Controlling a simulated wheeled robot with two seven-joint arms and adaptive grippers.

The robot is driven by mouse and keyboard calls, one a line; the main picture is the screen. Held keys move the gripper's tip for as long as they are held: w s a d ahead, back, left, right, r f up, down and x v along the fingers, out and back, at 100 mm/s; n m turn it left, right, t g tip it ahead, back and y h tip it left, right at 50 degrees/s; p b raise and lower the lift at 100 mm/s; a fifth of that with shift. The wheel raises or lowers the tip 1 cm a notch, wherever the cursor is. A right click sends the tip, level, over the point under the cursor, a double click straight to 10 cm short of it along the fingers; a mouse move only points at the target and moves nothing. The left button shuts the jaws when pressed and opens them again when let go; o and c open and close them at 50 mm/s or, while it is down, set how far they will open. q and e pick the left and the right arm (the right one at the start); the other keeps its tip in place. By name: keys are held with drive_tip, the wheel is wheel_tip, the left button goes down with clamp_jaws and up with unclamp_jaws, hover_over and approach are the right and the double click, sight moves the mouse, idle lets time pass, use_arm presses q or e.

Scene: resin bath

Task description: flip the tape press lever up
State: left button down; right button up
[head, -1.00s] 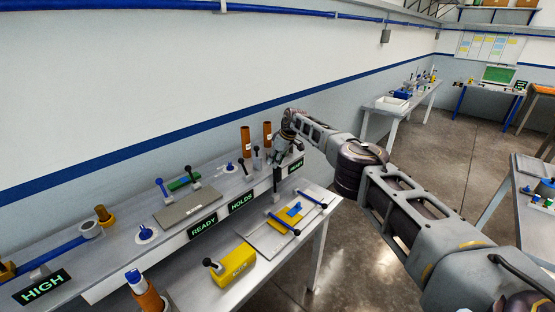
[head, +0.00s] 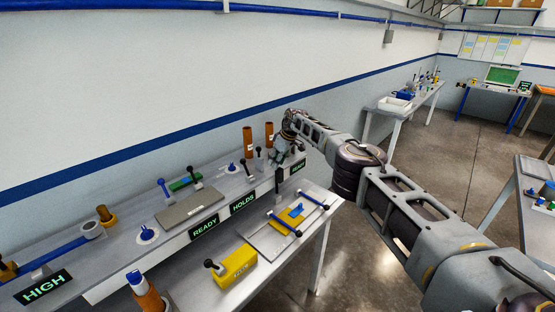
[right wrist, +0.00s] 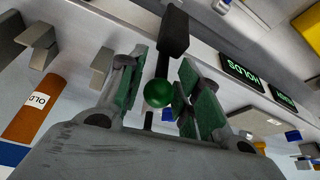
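My right gripper (head: 280,160) reaches over the far end of the raised shelf in the head view. In the right wrist view its green-padded fingers (right wrist: 163,96) are open, one on each side of a green ball knob (right wrist: 158,93). Narrow gaps show between knob and pads. A thin rod runs from there to a black handle (right wrist: 174,32). A dark upright handle also shows just below the gripper in the head view (head: 278,181). No readable label marks any lever as the tape press, so I cannot tell which it is. My left gripper is out of view.
Two orange cylinders (head: 248,141) stand behind the gripper. The shelf also holds a grey plate (head: 188,210) and several knobbed levers. A yellow box (head: 236,265) with a black knob and a tray (head: 268,240) with blue bars sit on the lower bench.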

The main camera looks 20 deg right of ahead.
drive_tip(key=shift+s+d+r, duration=0.1)
drive_tip(key=shift+d+r, duration=0.1)
drive_tip(key=shift+r, duration=0.25)
drive_tip(key=v, duration=1.1)
drive_tip(key=shift+a, duration=0.15)
idle(0.6)
